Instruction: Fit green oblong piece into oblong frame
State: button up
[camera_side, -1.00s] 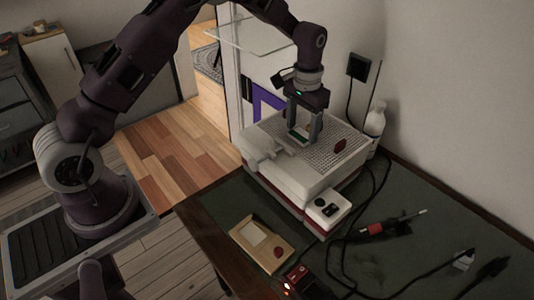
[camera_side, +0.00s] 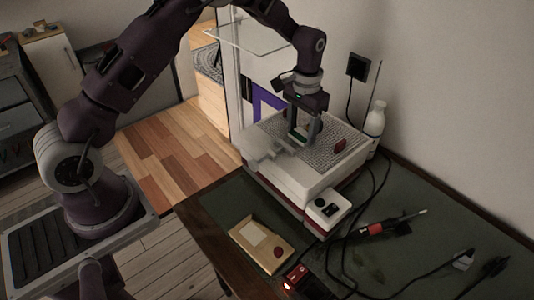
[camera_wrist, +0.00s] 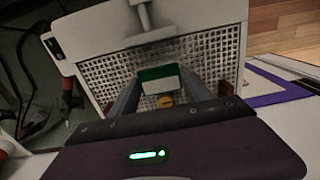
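The green oblong piece (camera_wrist: 157,73) shows in the wrist view as a small block with a pale face, between my fingertips and over the perforated top. My gripper (camera_wrist: 160,82) points down, its two fingers against the piece's sides, and appears shut on it. In the side view my gripper (camera_side: 305,139) is low over the white box, and the green piece (camera_side: 297,136) is a small patch between the fingers. Whether it touches the surface is unclear. I cannot clearly identify the oblong frame; a tan board (camera_side: 279,251) with a pale rectangular area lies on the table.
The white box (camera_side: 290,180) has a perforated top and a pale fixture (camera_side: 262,146) at its left. A dark red piece (camera_side: 340,145) stands on the top's right side. A white bottle (camera_side: 375,122) is behind. Cables and a red-handled tool (camera_side: 372,230) lie on the right.

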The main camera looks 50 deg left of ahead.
notch_tip(320, 180, up, 11)
dwell(1.8)
notch_tip(320, 180, up, 5)
send_over(252, 235)
notch_tip(252, 235, down, 23)
jog(key=shift+n, duration=0.4)
jog(key=shift+w+f, duration=0.1)
jog(key=shift+f, duration=2.9)
jog(key=shift+f, duration=0.5)
